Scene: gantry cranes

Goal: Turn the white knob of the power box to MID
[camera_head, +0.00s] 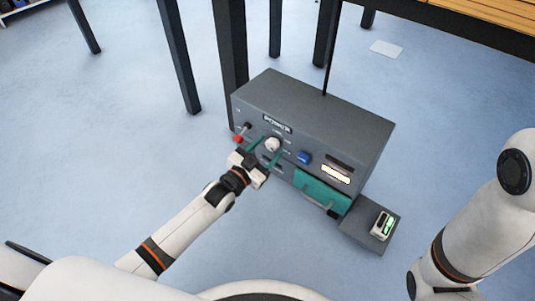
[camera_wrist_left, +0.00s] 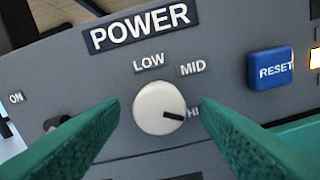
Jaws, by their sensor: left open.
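The grey power box (camera_head: 330,118) stands on the floor, its front panel facing me. Its round white knob (camera_head: 272,144) sits below the POWER label; it also shows in the left wrist view (camera_wrist_left: 158,108). The knob's dark mark points right, toward HI. LOW is printed above the knob and MID at its upper right. My left gripper (camera_head: 264,152) is open, its two green fingers on either side of the knob. In the left wrist view a gap shows at each side; I cannot tell how far the tips are from the panel. My right gripper is out of view.
A blue RESET button (camera_wrist_left: 271,69) is right of the knob, and a red control (camera_head: 238,139) is at the panel's left. A green panel with a handle (camera_head: 318,202) is below. A small device (camera_head: 382,225) lies on a grey plate at the right. Dark table legs (camera_head: 178,60) stand behind.

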